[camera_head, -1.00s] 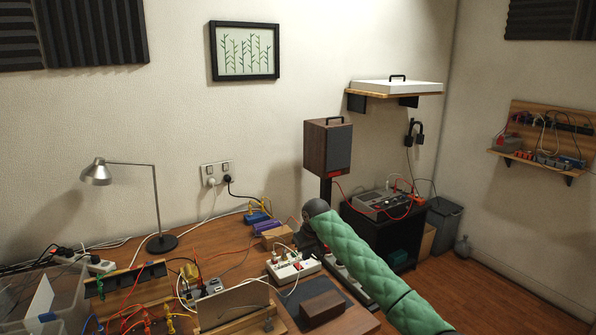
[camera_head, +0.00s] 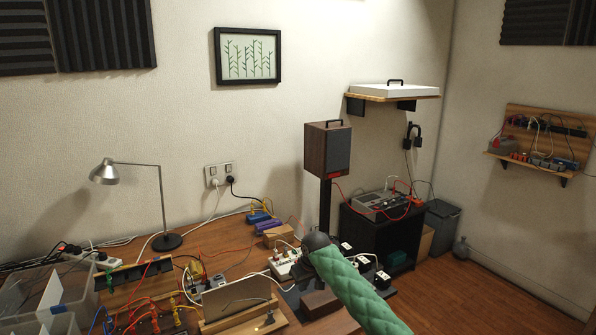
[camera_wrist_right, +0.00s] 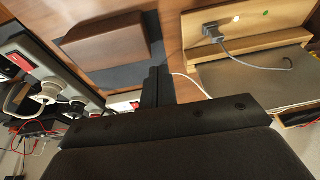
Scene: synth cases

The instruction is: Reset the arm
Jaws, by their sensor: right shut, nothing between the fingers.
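My right arm (camera_head: 355,288) in its green quilted sleeve comes in from the lower right of the head view. The fingers are not clear in the head view. In the wrist view my right gripper (camera_wrist_right: 157,86) is shut and empty, its two dark fingers together. It is beside a brown block (camera_wrist_right: 105,42), which also shows in the head view (camera_head: 320,303). My left gripper is in neither view.
A wooden holder with a grey plate (camera_head: 235,298), a desk lamp (camera_head: 106,172), clear bins (camera_head: 48,295) and several cables crowd the workbench. A speaker on a stand (camera_head: 328,150) and a black cabinet (camera_head: 372,235) are behind the arm. Floor (camera_head: 480,292) is free at right.

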